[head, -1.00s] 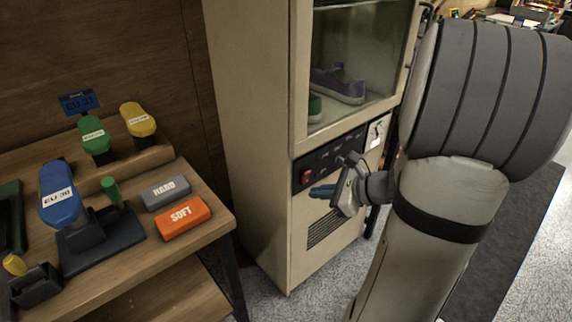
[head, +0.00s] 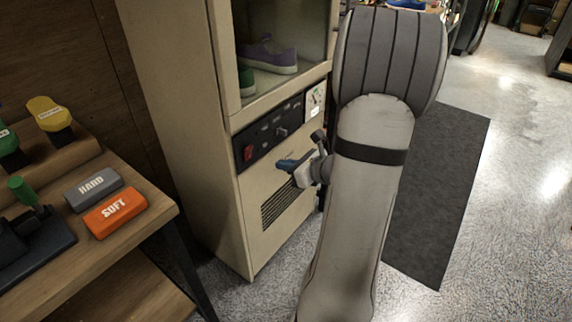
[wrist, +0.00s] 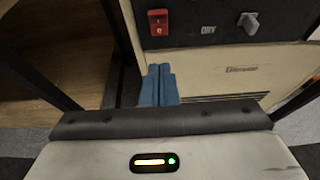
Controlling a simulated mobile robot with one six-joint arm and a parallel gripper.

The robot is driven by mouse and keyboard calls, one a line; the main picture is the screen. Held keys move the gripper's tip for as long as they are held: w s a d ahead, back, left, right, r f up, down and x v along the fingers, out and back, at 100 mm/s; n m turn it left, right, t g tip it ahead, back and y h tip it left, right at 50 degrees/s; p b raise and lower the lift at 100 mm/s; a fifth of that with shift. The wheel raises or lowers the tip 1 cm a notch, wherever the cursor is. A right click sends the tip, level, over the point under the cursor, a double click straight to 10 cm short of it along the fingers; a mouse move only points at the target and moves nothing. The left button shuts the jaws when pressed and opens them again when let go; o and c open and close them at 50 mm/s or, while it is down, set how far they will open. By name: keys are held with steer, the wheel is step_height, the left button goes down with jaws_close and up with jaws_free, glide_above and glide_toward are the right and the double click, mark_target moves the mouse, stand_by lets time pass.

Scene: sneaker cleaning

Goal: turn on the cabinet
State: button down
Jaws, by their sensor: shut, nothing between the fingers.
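The cabinet (head: 180,110) is a tall beige unit with a glass window above and a black control panel (head: 268,132) below it. A red rocker switch (head: 248,153) sits at the panel's left end; in the wrist view the red switch (wrist: 158,22) is at the top, with a grey knob (wrist: 248,22) to its right beside the letters "OXY". My gripper (head: 284,165) is shut and empty, its blue fingertips in front of the cabinet just below the panel. In the wrist view the fingers (wrist: 158,84) are together below the switch, apart from it.
A purple sneaker (head: 268,57) stands inside the cabinet behind the glass. A wooden bench (head: 150,215) at left holds orange "SOFT" (head: 115,214) and grey "HARD" (head: 93,190) blocks. A dark mat (head: 440,190) lies on the open floor at right.

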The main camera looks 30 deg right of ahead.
mark_target(249, 153)
steer(key=x, duration=0.3)
steer(key=r+x, duration=0.1)
steer(key=x, duration=0.1)
steer(key=r+b+x, duration=0.1)
steer(key=x, duration=0.2)
steer(key=shift+w+a+f, duration=0.15)
steer(key=shift+w+a, duration=0.15)
steer(key=shift+w, duration=0.35)
steer(key=shift+w+a, duration=0.1)
steer(key=shift+w, duration=0.3)
